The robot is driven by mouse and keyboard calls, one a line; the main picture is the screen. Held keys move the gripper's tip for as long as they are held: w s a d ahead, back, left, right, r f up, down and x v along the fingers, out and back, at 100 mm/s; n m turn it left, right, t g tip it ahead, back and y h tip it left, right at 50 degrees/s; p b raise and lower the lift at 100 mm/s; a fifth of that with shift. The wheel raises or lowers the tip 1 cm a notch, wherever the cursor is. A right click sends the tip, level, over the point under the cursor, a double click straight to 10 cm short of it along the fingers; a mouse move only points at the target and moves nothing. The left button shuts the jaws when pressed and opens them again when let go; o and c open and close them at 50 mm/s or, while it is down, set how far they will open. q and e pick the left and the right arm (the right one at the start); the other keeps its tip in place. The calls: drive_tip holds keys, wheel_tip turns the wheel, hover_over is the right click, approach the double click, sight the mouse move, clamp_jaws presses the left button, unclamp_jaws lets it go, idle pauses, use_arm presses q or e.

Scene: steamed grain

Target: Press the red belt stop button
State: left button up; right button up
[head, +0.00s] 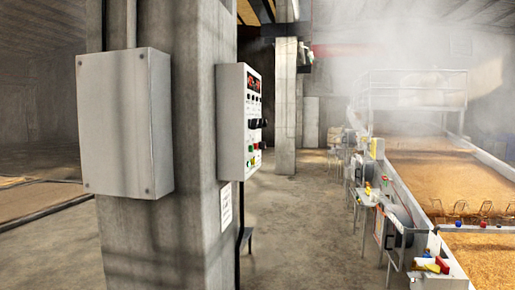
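A pale control box (231,122) is mounted on the right side of a concrete pillar, seen at a steep angle. Its face carries red displays (253,83) at the top, black knobs (257,123) in the middle and small red and green buttons (252,149) low down. Labels are too small to read, so I cannot tell which button is the belt stop. Neither of my grippers is in view.
A concrete pillar (196,90) with a closed grey box (125,125) stands close on the left. Open concrete floor (300,220) lies right of it. Grain beds (430,180) run along the right under steam, with equipment and red and yellow items (434,265) along their edge.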

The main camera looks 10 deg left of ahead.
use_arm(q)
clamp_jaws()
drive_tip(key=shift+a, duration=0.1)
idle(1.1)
